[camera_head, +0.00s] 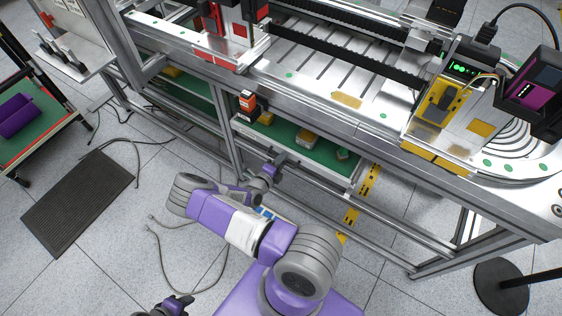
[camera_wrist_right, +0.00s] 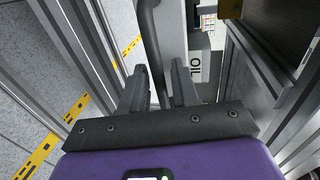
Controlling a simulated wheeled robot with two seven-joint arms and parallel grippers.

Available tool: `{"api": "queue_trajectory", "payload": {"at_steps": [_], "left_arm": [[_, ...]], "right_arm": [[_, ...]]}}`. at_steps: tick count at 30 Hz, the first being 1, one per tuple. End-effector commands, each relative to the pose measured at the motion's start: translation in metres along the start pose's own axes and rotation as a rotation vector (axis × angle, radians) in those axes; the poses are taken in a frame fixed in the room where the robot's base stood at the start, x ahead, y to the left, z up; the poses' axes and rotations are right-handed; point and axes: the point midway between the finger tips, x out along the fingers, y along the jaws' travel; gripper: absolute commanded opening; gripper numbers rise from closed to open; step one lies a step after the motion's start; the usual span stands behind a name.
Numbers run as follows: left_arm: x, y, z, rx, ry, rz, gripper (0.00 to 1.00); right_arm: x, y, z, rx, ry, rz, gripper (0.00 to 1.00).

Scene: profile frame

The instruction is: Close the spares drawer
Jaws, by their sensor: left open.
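The spares drawer (camera_head: 312,168) appears to be the green-floored tray with a pale front under the machine bench, standing out from the frame. Small boxes lie inside. My right gripper (camera_head: 272,168) is at its front, low beside the bench. In the right wrist view, a dark bar handle (camera_wrist_right: 150,45) runs between the fingers of my right gripper (camera_wrist_right: 160,80). The fingers are apart, with a gap beside the bar. My left gripper (camera_head: 175,303) is open and empty over the floor at the bottom edge, away from the drawer.
The metal bench frame (camera_head: 225,130) has uprights and rails beside the drawer. Yellow-black tape (camera_head: 350,215) marks the floor. Cables (camera_head: 165,255) lie on the floor near a dark mat (camera_head: 78,203). A post base (camera_head: 500,287) stands at right.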

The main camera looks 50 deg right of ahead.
Motion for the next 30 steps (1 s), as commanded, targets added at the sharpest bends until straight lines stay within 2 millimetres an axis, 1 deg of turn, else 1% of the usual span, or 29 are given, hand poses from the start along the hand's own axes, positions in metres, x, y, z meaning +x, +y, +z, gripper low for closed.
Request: {"api": "queue_trajectory", "payload": {"at_steps": [4,6,8,15,18,22,30], "left_arm": [[-0.001,0.0,0.0,0.0,0.0,0.0,0.43],[-0.003,0.001,0.0,0.0,0.0,0.0,0.43],[-0.005,0.002,0.0,0.0,0.0,0.0,0.43],[-0.016,0.006,0.001,0.0,0.0,0.0,0.43],[-0.018,0.007,0.001,0.0,0.0,0.0,0.43],[-0.019,0.007,0.001,0.0,0.0,0.0,0.43],[-0.018,0.007,0.001,0.0,0.0,0.0,0.43]], "right_arm": [[-0.002,0.0,0.001,0.001,-0.001,0.001,0.3],[-0.008,-0.001,0.001,0.001,-0.001,0.001,0.3],[-0.016,-0.001,0.001,0.001,-0.002,0.002,0.3],[-0.057,-0.002,0.001,-0.001,-0.002,0.001,0.3],[-0.068,-0.001,0.001,0.0,-0.002,0.002,0.3],[-0.075,-0.001,0.0,0.0,0.0,-0.001,0.3],[-0.076,0.0,0.0,0.0,0.0,0.0,0.3]]}}
